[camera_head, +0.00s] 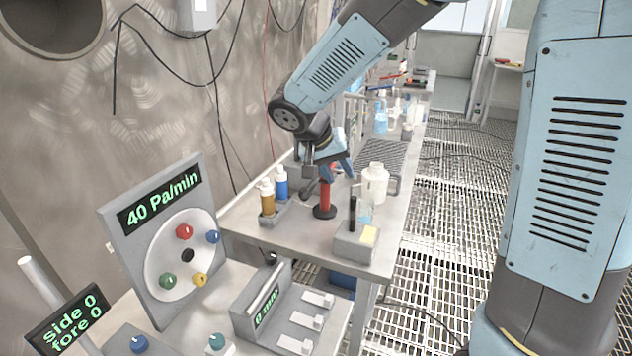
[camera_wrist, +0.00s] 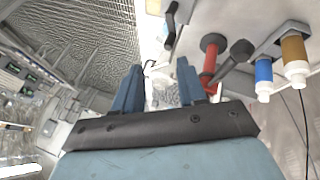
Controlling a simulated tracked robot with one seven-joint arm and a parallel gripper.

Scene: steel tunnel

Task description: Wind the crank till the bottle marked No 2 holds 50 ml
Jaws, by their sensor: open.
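My gripper (camera_head: 338,168) is open, with blue fingers, above the bench. In the wrist view its fingers (camera_wrist: 157,72) are spread, and no crank part shows between them. A red post on a black round base (camera_head: 324,200), which looks like the crank, stands just below the gripper. In the wrist view the red post (camera_wrist: 210,65) is right of the fingers, with a dark arm and knob (camera_wrist: 240,50) beside it. The gripper hides its top in the head view. An amber bottle (camera_head: 267,200) and a blue bottle (camera_head: 281,184) stand left of it. I cannot read a No 2 mark.
A white jug (camera_head: 376,186) stands right of the post. A small clear bottle (camera_head: 365,212) stands by a grey block (camera_head: 356,243) with a yellow label and a black upright piece. A dial panel (camera_head: 160,235) reads 40 Pa/min. The walkway grating (camera_head: 460,220) is open.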

